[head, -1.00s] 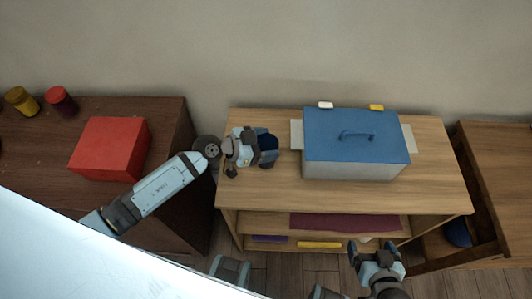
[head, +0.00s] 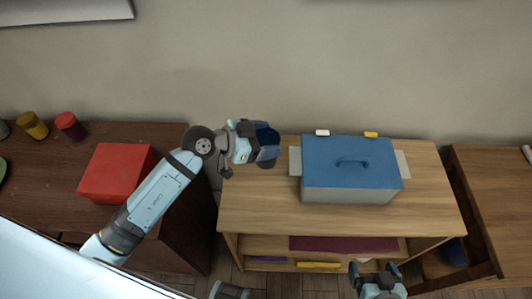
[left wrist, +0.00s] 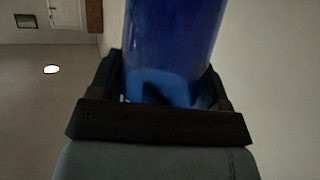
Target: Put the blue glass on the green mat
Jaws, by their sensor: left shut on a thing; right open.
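The blue glass (head: 266,135) is dark blue and shows in the left gripper at the left back of the light wooden shelf unit. It also fills the upper middle of the left wrist view (left wrist: 172,38), between the fingers. My left gripper (head: 265,152) is shut on it and appears to hold it above the shelf top. A sliver of green (head: 3,170) shows at the left picture edge on the dark table; I cannot tell whether it is the green mat. My right gripper (head: 377,274) is open and empty in front of the shelf unit.
A blue-lidded box (head: 350,165) stands on the shelf unit (head: 270,212). On the dark table (head: 60,158) at left are a red box (head: 116,168), a yellow jar (head: 33,125) and a red jar (head: 70,126). A gap separates table and shelf unit.

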